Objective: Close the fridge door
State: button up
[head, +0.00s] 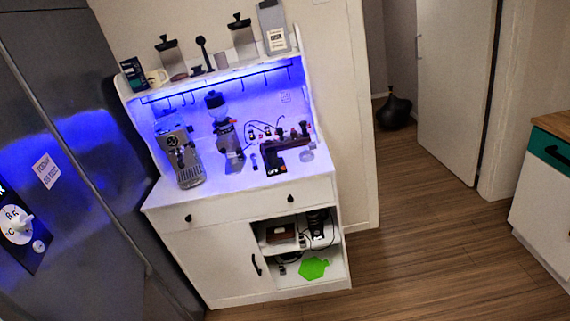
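A tall dark grey metal fridge (75,140) fills the left side of the view and appears tilted in the picture. Its front carries a white paper label (46,170) and a black panel with a white round dial (17,225). A long dark seam runs down the front. Blue light reflects off the metal. Only part of the fridge shows, and I cannot tell from this part whether its door is open or shut. My gripper is not in view.
A white coffee cabinet (215,242) stands right beside the fridge, with an espresso machine (178,155) and a grinder (228,140) on top. Wooden floor (425,240) is clear to the right. A white door (455,85) and a white drawer unit (540,200) stand farther right.

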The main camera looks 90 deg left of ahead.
aim_at(87, 270)
jog(key=u, duration=3.85)
jog(key=k, duration=0.8)
jog(key=u, duration=0.05)
jog(key=i, duration=0.8)
jog(key=z, duration=0.2)
